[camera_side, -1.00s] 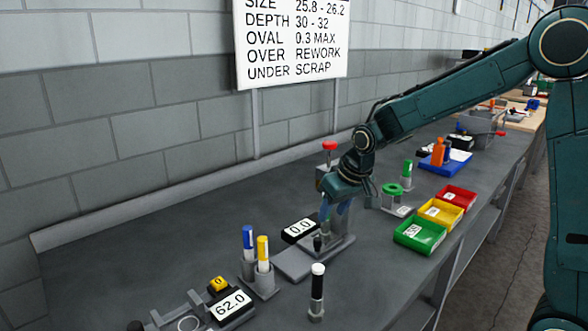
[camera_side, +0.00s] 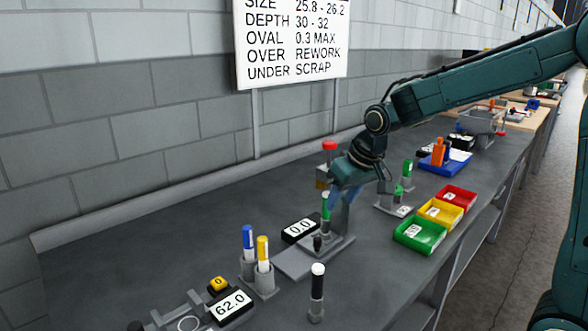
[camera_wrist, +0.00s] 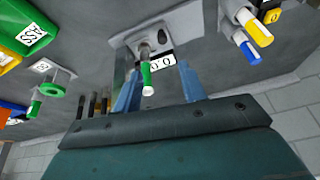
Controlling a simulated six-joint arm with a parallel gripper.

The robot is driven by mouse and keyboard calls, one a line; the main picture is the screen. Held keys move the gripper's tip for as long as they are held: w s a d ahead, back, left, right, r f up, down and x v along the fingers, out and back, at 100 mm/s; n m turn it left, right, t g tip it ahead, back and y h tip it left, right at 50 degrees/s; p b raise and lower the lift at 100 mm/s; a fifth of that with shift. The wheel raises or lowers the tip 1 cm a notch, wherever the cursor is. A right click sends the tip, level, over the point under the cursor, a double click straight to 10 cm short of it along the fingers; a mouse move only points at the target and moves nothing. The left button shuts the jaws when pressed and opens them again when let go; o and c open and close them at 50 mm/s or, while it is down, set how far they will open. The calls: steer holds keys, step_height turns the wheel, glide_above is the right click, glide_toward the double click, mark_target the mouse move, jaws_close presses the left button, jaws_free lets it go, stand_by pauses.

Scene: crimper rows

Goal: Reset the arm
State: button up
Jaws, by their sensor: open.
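My gripper (camera_side: 343,188) is open above the small press-like station with the red knob (camera_side: 329,146). In the wrist view its two blue fingers (camera_wrist: 157,90) are spread apart. A green piece with a white end (camera_wrist: 147,76) stands upright at the station and appears between the fingers, without visible contact. The same green piece (camera_side: 326,207) shows in the side view just below my gripper. The station's grey base plate (camera_side: 293,264) lies in front, with a display reading 0.0 (camera_side: 300,229) beside it.
Blue (camera_side: 248,238) and yellow (camera_side: 263,249) markers stand in holders, left of a black-and-white post (camera_side: 316,285). A display reads 62.0 (camera_side: 231,305). Green (camera_side: 420,236), yellow (camera_side: 440,212) and red (camera_side: 457,196) bins line the right edge. A green ring stand (camera_side: 398,208) stands nearby.

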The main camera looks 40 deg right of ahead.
steer(key=s+a+r+n, duration=0.1)
steer(key=s+r, duration=0.1)
steer(key=s, duration=1)
steer(key=s+a+r+t, duration=0.1)
steer(key=s+a+r, duration=0.1)
steer(key=s, duration=1)
steer(key=shift+s+r+n, duration=0.15)
steer(key=shift+r+n, duration=0.25)
steer(key=shift+r, duration=0.25)
